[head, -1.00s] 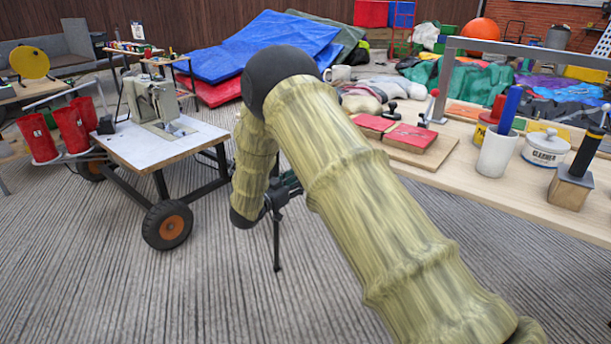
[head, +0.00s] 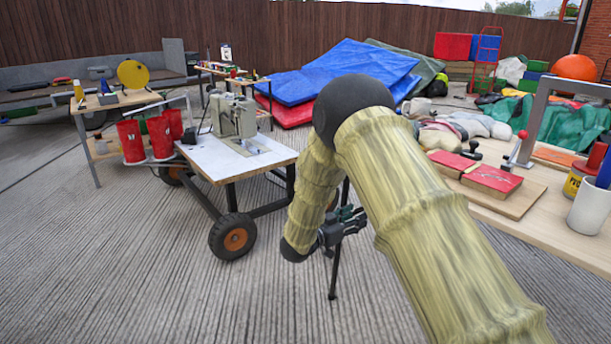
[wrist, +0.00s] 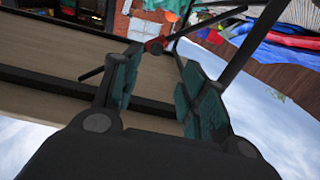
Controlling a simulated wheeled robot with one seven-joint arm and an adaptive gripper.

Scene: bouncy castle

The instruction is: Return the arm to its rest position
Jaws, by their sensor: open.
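My arm, in a yellow-green sleeve, is folded in the middle of the head view, its elbow up and its forearm hanging down. My gripper (head: 343,228) shows at the lower end of the forearm, partly behind the upper sleeve, beside the right-hand workbench (head: 575,240). In the wrist view my gripper (wrist: 155,85) has its two teal-padded fingers spread apart with nothing between them. The wrist picture is tilted, with a broad tan surface close by on the left that I cannot identify for sure.
A wheeled cart (head: 235,160) carrying a sewing machine (head: 233,115) stands left of my arm. Red pads (head: 492,180) and a white cup (head: 590,208) are on the workbench. Blue folded sheets (head: 350,70) lie behind. The ribbed floor at lower left is clear.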

